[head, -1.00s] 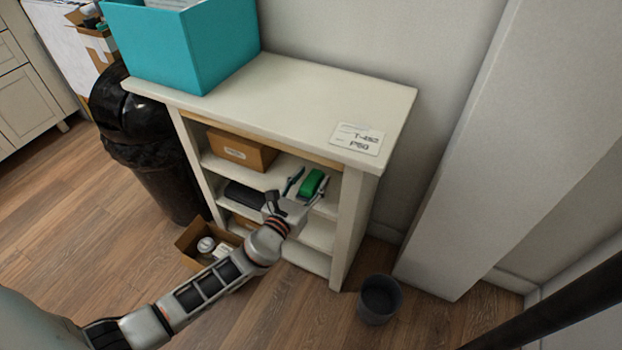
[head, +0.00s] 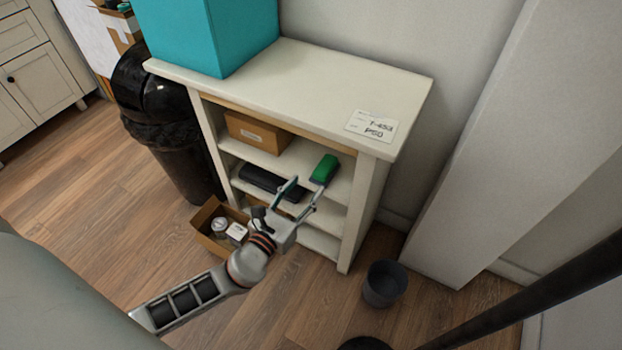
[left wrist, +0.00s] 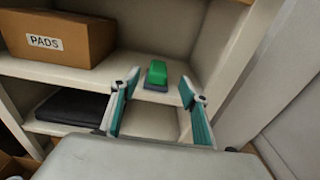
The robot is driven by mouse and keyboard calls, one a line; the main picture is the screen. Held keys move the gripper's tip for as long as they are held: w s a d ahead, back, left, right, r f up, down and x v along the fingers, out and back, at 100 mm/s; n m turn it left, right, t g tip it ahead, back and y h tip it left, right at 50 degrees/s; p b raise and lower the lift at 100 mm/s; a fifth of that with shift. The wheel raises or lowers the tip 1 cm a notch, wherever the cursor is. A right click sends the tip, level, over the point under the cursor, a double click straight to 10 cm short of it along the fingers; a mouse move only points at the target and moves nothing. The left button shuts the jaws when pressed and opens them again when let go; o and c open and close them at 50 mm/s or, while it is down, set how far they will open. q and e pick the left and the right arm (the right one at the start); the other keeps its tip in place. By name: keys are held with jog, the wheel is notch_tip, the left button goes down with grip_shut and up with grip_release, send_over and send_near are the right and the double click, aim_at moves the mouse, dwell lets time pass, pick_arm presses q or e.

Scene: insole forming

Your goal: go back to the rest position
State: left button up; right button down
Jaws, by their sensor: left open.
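My left gripper (head: 300,197) is open and empty in front of the white shelf unit (head: 356,215). In the left wrist view its two teal-lined fingers (left wrist: 157,108) stand apart. A green block with a dark base (head: 325,169) rests on a shelf beyond the fingertips, apart from them. It also shows between the fingers in the left wrist view (left wrist: 157,73). My right gripper is not in view.
A cardboard box labelled PADS (left wrist: 58,37) and a black flat item (head: 262,180) sit on the shelves. An open carton (head: 206,218), a black bin (head: 170,140) and a small grey bin (head: 384,284) stand on the floor. A teal box (head: 215,35) is on top.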

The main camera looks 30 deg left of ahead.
pick_arm(q)
jog(key=shift+s, duration=0.35)
